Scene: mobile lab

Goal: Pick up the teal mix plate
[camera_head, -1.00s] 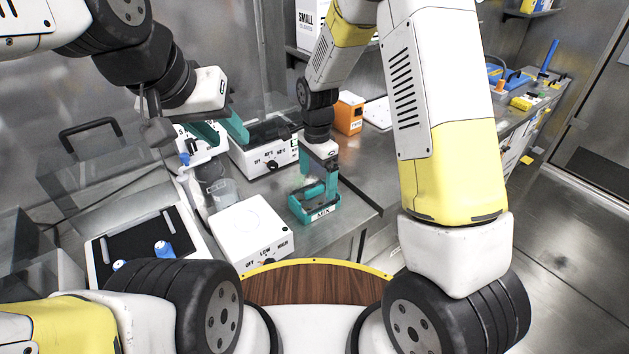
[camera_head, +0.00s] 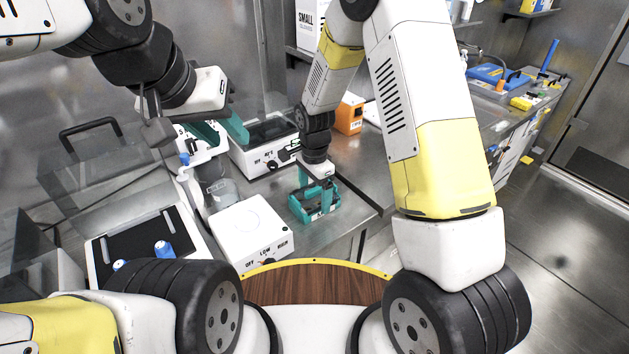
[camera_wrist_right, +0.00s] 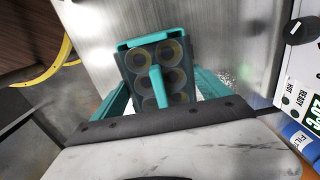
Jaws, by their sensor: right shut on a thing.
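The teal mix plate (camera_head: 315,207) stands on the steel counter near its front edge. In the right wrist view the plate (camera_wrist_right: 160,45) shows several round wells and an upright teal bar over its middle. My right gripper (camera_head: 318,192) has come down from above and is shut on the plate. In the wrist view its teal fingers reach down on either side of the plate; their tips and exact contact are hidden. My left gripper (camera_head: 222,130) is open and empty, well to the left above the counter equipment.
A white heater with a knob (camera_head: 248,230) stands left of the plate. Another white device (camera_head: 262,158) is behind it, with an orange box (camera_head: 349,114) farther back. A glass beaker (camera_head: 222,193) and a black-topped tray (camera_head: 140,245) are at left. Counter right of the plate is clear.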

